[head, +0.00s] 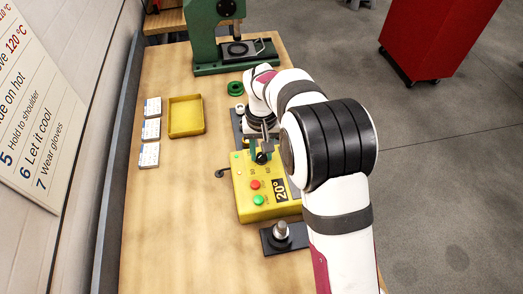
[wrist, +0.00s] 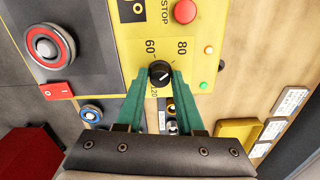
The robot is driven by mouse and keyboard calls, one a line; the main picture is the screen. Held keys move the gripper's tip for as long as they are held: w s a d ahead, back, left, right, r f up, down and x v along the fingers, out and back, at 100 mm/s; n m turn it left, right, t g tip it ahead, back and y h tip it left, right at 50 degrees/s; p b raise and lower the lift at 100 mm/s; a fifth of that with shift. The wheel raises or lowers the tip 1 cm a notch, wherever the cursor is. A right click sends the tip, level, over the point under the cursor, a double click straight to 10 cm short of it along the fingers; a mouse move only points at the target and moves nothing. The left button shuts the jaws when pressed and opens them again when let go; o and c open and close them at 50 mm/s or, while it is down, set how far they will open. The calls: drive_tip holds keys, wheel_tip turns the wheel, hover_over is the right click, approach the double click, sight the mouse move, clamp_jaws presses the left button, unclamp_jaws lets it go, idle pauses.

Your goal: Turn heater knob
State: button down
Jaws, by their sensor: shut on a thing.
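The heater is a yellow box (head: 240,207) on the bench in the head view, with a dark display reading 20°. Its black knob (wrist: 160,71) sits on the yellow panel in the wrist view, between printed numbers 60 and 80, with a partly covered 120 below. The knob has a white mark on its face. My gripper (wrist: 160,77) has green fingers, one on each side of the knob, shut on it. In the head view my gripper (head: 263,148) reaches the box's far end, and my arm partly hides that area.
A red stop button (wrist: 185,11) and a green button (head: 258,200) are on the panel. A yellow tray (head: 186,116) and several white labelled blocks (head: 150,129) lie left. A green press (head: 218,40) stands at the back. A metal post (head: 281,230) stands in front.

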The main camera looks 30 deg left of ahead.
sight(261, 155)
idle(0.4)
drive_tip(key=c, duration=0.5)
unclamp_jaws()
drive_tip(key=shift+c, duration=0.2)
wheel_tip(261, 155, up, 16)
drive_tip(key=shift+f, duration=0.1)
